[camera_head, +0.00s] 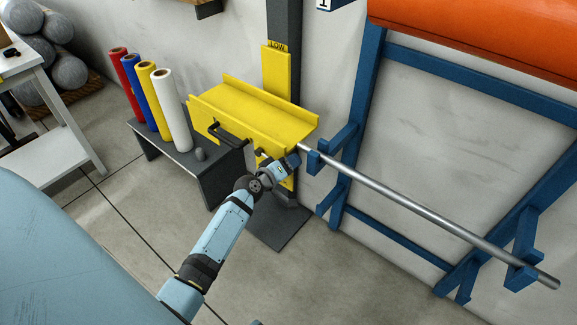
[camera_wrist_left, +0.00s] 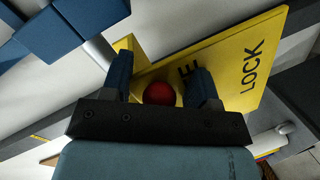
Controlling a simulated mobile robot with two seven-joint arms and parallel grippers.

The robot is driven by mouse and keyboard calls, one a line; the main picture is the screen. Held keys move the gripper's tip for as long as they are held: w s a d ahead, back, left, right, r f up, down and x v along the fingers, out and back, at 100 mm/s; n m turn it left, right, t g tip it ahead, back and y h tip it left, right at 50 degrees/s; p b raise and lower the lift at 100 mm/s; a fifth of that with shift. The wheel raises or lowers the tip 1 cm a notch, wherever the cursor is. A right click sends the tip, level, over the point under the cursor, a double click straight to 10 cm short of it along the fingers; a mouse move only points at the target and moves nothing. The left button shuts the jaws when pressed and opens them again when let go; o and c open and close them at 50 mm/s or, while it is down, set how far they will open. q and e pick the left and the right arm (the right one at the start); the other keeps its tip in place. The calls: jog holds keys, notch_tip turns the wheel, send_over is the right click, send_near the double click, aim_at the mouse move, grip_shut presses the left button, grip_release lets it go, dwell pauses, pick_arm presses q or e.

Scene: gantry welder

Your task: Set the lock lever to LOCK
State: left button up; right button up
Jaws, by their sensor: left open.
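The lock lever shows in the left wrist view as a round red knob (camera_wrist_left: 159,93) in front of a yellow plate (camera_wrist_left: 225,75). The plate carries the word LOCK towards its right end and a partly hidden word ending in E beside the fingers. My left gripper (camera_wrist_left: 162,85) is open, with one blue finger on each side of the knob. I cannot tell whether either finger touches it. In the head view my left gripper (camera_head: 290,161) is at the lower front of the yellow carriage (camera_head: 255,112), and the knob is hidden there. My right gripper is not in view.
The carriage sits on a dark column (camera_head: 284,60) with a base plate on the floor. A long steel bar (camera_head: 420,208) runs right from the carriage, across a blue rack (camera_head: 350,130). Coloured rolls (camera_head: 173,110) stand on a low grey bench (camera_head: 210,172) at left.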

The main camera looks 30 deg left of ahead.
pick_arm(q)
grip_shut()
jog(key=shift+f, duration=0.15)
jog(key=a+f+m+t+y, duration=0.1)
jog(key=a+f+m+y, duration=0.2)
jog(key=a+f+m, duration=0.5)
jog(key=shift+w+a+f+m+t+y, duration=0.35)
jog(key=shift+f+m, duration=0.35)
jog(key=shift+m, duration=1.9)
